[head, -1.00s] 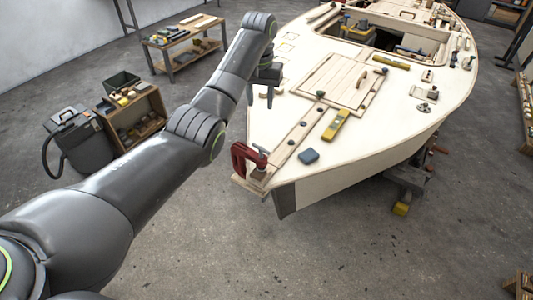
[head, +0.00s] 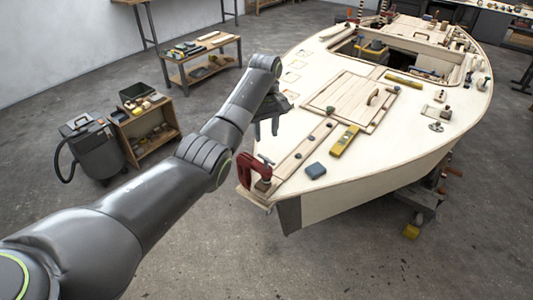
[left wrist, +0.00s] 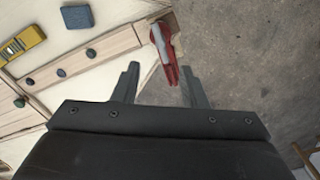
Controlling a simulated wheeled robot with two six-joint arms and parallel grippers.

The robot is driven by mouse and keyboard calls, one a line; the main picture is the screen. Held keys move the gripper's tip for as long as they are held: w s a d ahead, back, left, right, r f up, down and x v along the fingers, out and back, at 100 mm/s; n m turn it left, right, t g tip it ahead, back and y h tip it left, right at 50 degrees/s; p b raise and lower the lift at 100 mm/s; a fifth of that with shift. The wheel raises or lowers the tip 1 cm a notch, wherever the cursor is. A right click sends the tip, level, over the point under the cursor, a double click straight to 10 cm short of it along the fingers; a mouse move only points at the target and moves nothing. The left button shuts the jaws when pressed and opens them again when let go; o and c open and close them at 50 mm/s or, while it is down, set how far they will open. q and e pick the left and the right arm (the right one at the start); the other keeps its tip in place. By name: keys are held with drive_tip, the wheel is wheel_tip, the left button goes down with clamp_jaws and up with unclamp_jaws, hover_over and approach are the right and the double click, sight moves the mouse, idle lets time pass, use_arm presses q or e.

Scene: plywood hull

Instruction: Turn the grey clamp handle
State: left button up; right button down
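A red clamp (head: 250,171) grips the plank at the near tip of the hull. Its grey handle (head: 266,160) sticks up on the right of the red frame. In the left wrist view the red clamp (left wrist: 168,62) lies just beyond the fingertips, between their lines, with a grey part (left wrist: 158,42) along it. My left gripper (head: 266,133) is above the deck, beyond the clamp in the head view and apart from it. In the left wrist view the two fingers (left wrist: 160,72) are spread and nothing is held. My right gripper is not in view.
On the deck near the clamp are a blue block (head: 316,170), a yellow level (head: 344,140) and a plank with dark knobs (head: 298,153). A vacuum (head: 92,148) and a small shelf (head: 146,130) stand at the left. Floor around the bow is clear.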

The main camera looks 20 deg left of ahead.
sight(266, 158)
use_arm(q)
wheel_tip(266, 158, down, 10)
drive_tip(key=shift+r, duration=0.15)
idle(0.3)
clamp_jaws()
